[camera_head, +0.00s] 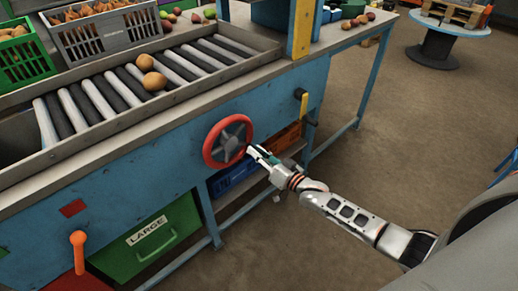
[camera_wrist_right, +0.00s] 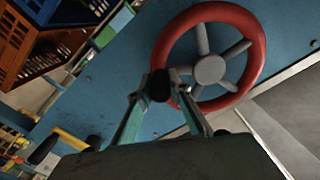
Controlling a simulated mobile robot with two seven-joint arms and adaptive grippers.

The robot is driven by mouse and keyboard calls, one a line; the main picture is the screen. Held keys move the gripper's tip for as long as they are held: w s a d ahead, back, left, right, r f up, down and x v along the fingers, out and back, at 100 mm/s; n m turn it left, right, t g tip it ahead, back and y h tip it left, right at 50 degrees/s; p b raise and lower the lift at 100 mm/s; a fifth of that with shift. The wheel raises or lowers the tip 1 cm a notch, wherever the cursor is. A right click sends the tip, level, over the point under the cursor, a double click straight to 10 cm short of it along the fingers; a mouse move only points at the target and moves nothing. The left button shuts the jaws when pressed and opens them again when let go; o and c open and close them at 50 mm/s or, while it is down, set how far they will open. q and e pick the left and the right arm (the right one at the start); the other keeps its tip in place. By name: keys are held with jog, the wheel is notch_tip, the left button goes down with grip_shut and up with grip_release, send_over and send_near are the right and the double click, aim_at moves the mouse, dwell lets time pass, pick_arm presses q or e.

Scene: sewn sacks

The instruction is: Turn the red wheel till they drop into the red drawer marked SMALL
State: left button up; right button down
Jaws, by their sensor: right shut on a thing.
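The red wheel (camera_head: 228,141), with a grey hub and spokes, is on the blue front of the sorting table. It also shows in the right wrist view (camera_wrist_right: 209,69). My right gripper (camera_head: 254,153) is at the wheel's right lower edge in the head view. In the wrist view its fingers (camera_wrist_right: 160,88) are shut on a dark knob (camera_wrist_right: 158,84) at the rim. Two round brown potatoes (camera_head: 150,72) lie on the rollers (camera_head: 90,102). A red drawer front (camera_head: 68,283) shows partly at the lower left; no SMALL mark is visible. My left gripper is not in view.
A green drawer (camera_head: 148,238) marked LARGE is below the wheel, to the left. An orange-handled lever (camera_head: 78,240) stands out at the lower left. A yellow handle (camera_head: 303,106) is right of the wheel. Blue (camera_head: 232,177) and orange (camera_head: 283,138) crates are under the table.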

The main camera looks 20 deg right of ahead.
jog(key=shift+a+f+m, duration=0.15)
jog(key=shift+f+m, duration=0.1)
jog(key=shift+m, duration=0.15)
jog(key=c, duration=1.9)
grip_release()
jog(key=shift+s, duration=0.1)
jog(key=v, duration=1.2)
